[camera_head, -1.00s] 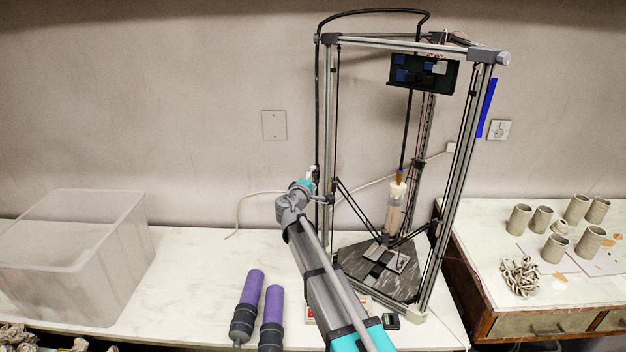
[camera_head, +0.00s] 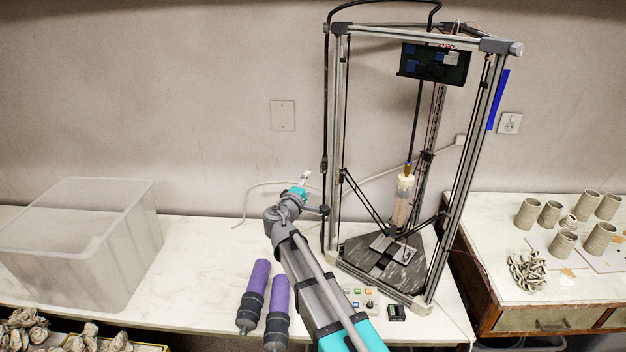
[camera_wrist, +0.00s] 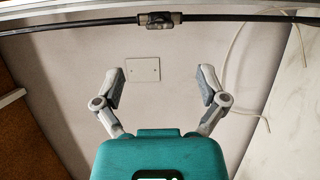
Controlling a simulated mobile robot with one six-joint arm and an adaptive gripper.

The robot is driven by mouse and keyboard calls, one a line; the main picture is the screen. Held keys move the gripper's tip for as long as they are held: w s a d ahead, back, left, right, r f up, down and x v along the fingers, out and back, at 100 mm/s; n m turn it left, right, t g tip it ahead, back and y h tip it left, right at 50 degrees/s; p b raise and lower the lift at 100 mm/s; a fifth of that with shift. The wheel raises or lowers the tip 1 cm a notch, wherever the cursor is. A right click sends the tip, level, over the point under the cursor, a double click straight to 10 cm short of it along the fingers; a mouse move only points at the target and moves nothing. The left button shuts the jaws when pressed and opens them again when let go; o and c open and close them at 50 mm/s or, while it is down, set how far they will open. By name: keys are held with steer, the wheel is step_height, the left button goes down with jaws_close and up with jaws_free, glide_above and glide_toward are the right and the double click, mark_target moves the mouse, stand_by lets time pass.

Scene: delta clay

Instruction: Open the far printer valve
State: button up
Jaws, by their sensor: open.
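The delta clay printer (camera_head: 336,120) stands on the white bench, a tall metal frame with a clay tube (camera_head: 403,200) inside. A black hose runs down its left side. A small dark inline piece on the hose, apparently the valve (camera_head: 324,164), also shows at the top of the wrist view (camera_wrist: 160,20), with the hose running sideways through it. Its open or shut position cannot be told. My gripper (camera_head: 304,180) is left of the hose, apart from it in the picture. In the wrist view my gripper (camera_wrist: 162,80) has its fingers spread and empty, below the valve.
Two purple-and-grey cylinders (camera_head: 277,300) lie on the bench left of my arm. A clear plastic bin (camera_head: 75,245) stands further left. A control box (camera_head: 362,296) sits before the printer. Clay cups (camera_head: 528,213) stand on the right table. A pale cable runs behind my gripper.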

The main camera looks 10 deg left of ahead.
steer(key=shift+v, duration=0.8)
steer(key=s+d+f+m+g+h, duration=0.1)
steer(key=s+d+f+m+g, duration=0.25)
steer(key=d, duration=0.45)
steer(key=s+d+f+m+g, duration=0.2)
steer(key=d+f+m+g, duration=0.15)
steer(key=d, duration=0.35)
steer(key=s+d+f+m+g+h, duration=0.1)
steer(key=s+d+f+m+g, duration=0.2)
steer(key=d, duration=0.5)
steer(key=s+d+f+m+g+y, duration=0.2)
steer(key=s+d+f+g+y, duration=0.1)
steer(key=s, duration=0.5)
steer(key=s+d+f+m+g+y, duration=0.2)
steer(key=s+d+f+g+y, duration=0.1)
steer(key=s, duration=0.5)
steer(key=shift+s+d+f+m+g+y, duration=0.25)
steer(key=shift+s+f+m+g+y, duration=0.35)
steer(key=shift+f, duration=0.7)
steer(key=shift+w, duration=0.25)
